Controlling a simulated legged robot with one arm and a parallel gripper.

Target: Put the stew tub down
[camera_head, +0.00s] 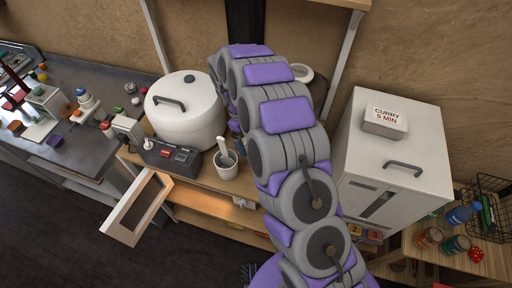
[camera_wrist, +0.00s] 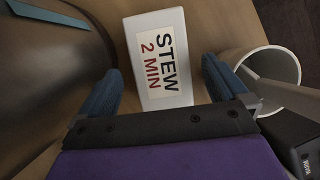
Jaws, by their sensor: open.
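The stew tub (camera_wrist: 158,62) is a white block-shaped tub labelled "STEW 2 MIN". In the wrist view it lies between the two blue fingers of my gripper (camera_wrist: 160,84). The fingers are apart, with a narrow strip of wood colour showing beside the tub. The tub appears to be on or close above the wooden counter (camera_wrist: 205,22); its underside is hidden. In the head view my arm hides the tub and most of my gripper.
A grey mortar with a pestle (camera_head: 226,166) stands close by, right of the gripper in the wrist view (camera_wrist: 272,62). A dark round vessel (camera_wrist: 50,70) is close on the left. A white cooker (camera_head: 186,115), black switch box (camera_head: 172,158) and white cabinet (camera_head: 390,160) flank my arm.

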